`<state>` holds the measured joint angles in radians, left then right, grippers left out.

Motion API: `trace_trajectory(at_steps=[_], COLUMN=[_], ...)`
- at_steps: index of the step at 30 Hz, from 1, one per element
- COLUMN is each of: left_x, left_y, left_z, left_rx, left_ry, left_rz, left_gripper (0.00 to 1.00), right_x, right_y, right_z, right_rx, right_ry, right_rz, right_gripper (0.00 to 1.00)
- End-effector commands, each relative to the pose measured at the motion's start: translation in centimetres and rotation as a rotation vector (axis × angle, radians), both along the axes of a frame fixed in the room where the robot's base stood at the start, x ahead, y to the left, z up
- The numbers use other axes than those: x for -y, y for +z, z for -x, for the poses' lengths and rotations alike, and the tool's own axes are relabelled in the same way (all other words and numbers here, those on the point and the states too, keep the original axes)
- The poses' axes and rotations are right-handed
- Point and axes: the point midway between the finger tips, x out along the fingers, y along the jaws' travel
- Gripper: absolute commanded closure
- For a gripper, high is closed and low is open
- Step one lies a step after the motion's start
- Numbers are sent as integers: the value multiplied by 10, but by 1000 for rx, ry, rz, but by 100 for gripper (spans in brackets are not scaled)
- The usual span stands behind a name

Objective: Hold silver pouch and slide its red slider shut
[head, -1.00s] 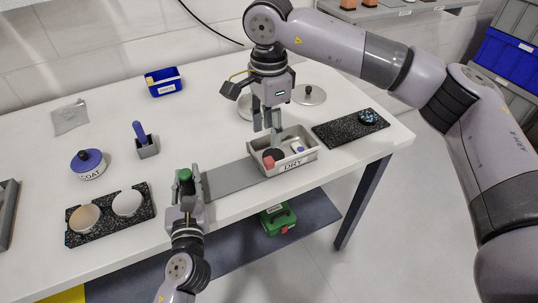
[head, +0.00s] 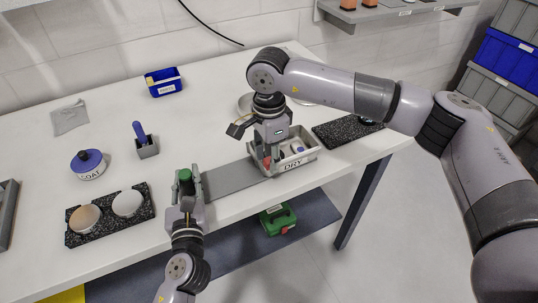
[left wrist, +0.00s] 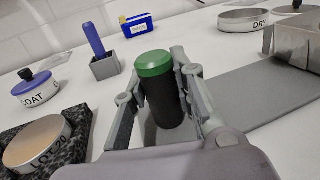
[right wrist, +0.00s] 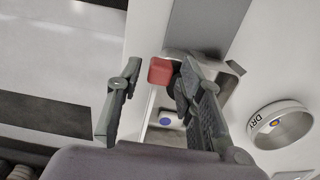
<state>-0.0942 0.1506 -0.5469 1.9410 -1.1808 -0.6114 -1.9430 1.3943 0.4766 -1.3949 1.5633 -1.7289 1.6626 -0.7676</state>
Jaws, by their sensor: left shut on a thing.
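The silver pouch (head: 70,117) lies flat on the table at the far left in the head view; I cannot make out its red slider. My left gripper (head: 186,182) is shut on an upright black cylinder with a green cap (left wrist: 158,90), away from the pouch. My right gripper (head: 268,158) points down into the tray marked DRY (head: 310,159). In the right wrist view, its fingers (right wrist: 158,84) are open, with a red block (right wrist: 160,71) between them, nearer the right finger. The block is also partly visible in the head view (head: 267,163).
A grey strip (head: 228,178) lies between the left gripper and the tray. A COAT-marked lid (head: 89,168), a holder with a blue handle (head: 147,147), a blue bin (head: 164,82) and a black speckled plate (head: 80,236) with two discs stand at left. The table's middle is clear.

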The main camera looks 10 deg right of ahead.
Motion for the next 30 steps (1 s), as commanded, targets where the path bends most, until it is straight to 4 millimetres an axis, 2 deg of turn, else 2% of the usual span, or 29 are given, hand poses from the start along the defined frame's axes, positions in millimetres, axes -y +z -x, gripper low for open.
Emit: trace_trajectory(at_steps=[2, 14, 30], left_x=[0, 0, 0], left_y=[-1, -1, -1], left_z=[0, 0, 0], left_rx=[-1, -1, -1], left_ry=[0, 0, 0], left_rz=[0, 0, 0], left_gripper=[100, 100, 100], right_x=[0, 0, 1], right_y=[0, 0, 1], right_z=[0, 0, 0], right_rx=[0, 0, 1], right_ry=[0, 0, -1], right_rz=[0, 0, 0], right_gripper=[73, 100, 100])
